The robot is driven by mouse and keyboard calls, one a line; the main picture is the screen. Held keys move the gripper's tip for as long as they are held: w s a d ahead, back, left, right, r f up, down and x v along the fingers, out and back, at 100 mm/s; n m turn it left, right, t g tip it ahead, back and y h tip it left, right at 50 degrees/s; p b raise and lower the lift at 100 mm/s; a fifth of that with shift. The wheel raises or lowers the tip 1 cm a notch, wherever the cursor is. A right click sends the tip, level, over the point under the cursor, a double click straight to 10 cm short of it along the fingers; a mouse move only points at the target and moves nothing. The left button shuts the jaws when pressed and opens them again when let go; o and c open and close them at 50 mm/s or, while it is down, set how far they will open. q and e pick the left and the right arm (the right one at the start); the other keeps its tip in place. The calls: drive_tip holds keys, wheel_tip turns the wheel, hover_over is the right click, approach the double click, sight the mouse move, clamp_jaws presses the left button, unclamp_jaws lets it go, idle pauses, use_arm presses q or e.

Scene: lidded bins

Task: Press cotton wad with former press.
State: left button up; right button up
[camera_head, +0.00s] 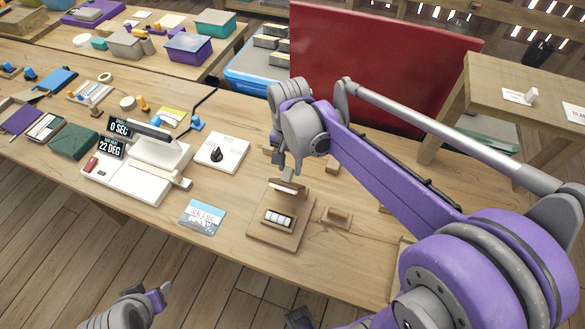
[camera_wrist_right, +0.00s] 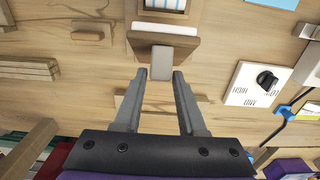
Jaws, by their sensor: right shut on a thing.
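My right gripper (camera_head: 287,170) is above the wooden workbench. It is shut on the grey handle of the former press (camera_head: 288,187), a small wooden block with a white face. The press also shows in the right wrist view (camera_wrist_right: 180,48), with its handle between the two fingertips (camera_wrist_right: 162,75). A wooden former base (camera_head: 262,230) lies just in front of the press, toward the bench's near edge. White cotton (camera_head: 278,218) sits in its slot, with dark lines between the pieces. The press appears raised and apart from the cotton. My left gripper (camera_head: 150,300) is low at the bottom left, off the bench; its fingers are unclear.
A small wooden block with a handle (camera_head: 337,216) lies right of the base. A blue card (camera_head: 202,217), a white panel with a black knob (camera_head: 221,152) and a white device with displays (camera_head: 135,170) are to the left. A red panel (camera_head: 380,70) stands behind.

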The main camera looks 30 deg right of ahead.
drive_tip(key=shift+w+d+r, duration=0.1)
drive_tip(key=shift+w+d, duration=0.55)
drive_tip(key=shift+d, duration=0.1)
drive_tip(key=shift+w+d, duration=0.6)
drive_tip(key=shift+d, duration=0.15)
drive_tip(key=shift+w+d, duration=0.15)
drive_tip(key=shift+d, duration=0.05)
drive_tip(key=o, duration=1.1)
drive_tip(key=shift+c, duration=0.2)
